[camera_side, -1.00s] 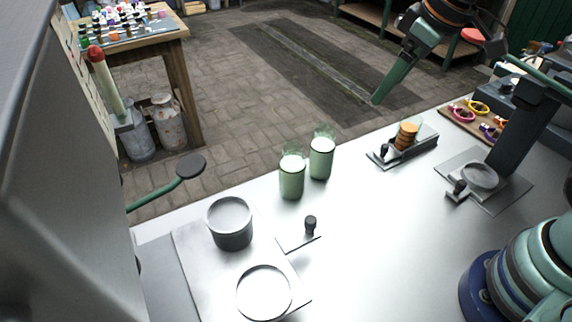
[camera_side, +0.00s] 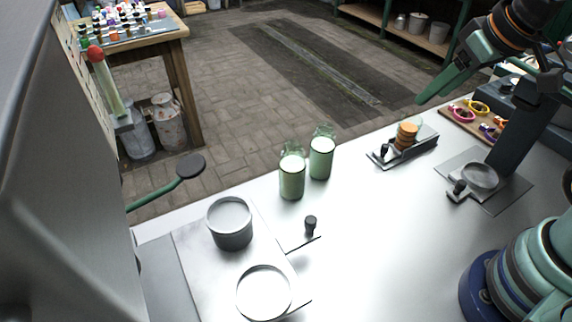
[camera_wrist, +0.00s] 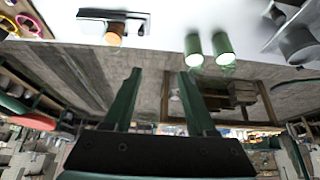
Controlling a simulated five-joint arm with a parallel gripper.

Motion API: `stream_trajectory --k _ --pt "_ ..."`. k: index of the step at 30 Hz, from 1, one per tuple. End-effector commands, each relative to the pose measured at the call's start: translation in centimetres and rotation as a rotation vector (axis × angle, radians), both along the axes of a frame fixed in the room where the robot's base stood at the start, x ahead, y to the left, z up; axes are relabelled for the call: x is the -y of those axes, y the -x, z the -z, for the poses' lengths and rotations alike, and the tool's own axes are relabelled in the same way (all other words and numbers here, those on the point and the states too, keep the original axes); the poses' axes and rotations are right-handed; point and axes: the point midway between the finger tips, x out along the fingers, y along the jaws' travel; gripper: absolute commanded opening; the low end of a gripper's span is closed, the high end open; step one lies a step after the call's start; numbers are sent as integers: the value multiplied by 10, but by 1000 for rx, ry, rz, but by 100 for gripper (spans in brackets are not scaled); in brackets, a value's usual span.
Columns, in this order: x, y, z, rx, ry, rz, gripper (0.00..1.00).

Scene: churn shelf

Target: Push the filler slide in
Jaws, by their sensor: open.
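A thin flat strip (camera_side: 302,243) with an upright black knob (camera_side: 310,222) sticks out from the right edge of a pale plate (camera_side: 195,245); it looks like the filler slide, though no label confirms this. A grey cup (camera_side: 229,230) and a round ring (camera_side: 263,291) sit on the plate. My gripper (camera_side: 440,88) is high at the upper right in the side view, far from the strip and touching nothing. In the wrist view its two green fingers (camera_wrist: 161,74) are spread apart with nothing between them.
Two green-filled bottles (camera_side: 292,177) (camera_side: 321,157) stand behind the strip. A holder (camera_side: 424,147) with stacked orange discs and a black-knobbed press base (camera_side: 493,195) stand to the right. A green lever with a dark pad (camera_side: 190,166) juts in from the left. The central bench is clear.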

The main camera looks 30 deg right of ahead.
Motion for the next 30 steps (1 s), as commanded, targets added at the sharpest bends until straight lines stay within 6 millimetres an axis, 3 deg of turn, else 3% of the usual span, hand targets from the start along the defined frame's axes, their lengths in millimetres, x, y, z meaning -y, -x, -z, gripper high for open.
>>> stream_trajectory --k 5,13,18,21,25,30 --pt "-32 -10 0 -72 9 -116 57" --pt "-133 -20 14 -272 71 -441 57" --pt "-194 -11 30 -379 132 -622 57" --pt "-220 -3 39 -423 163 -697 57" --pt "-239 4 46 -455 188 -752 57" --pt "-244 6 55 -465 195 -766 57"
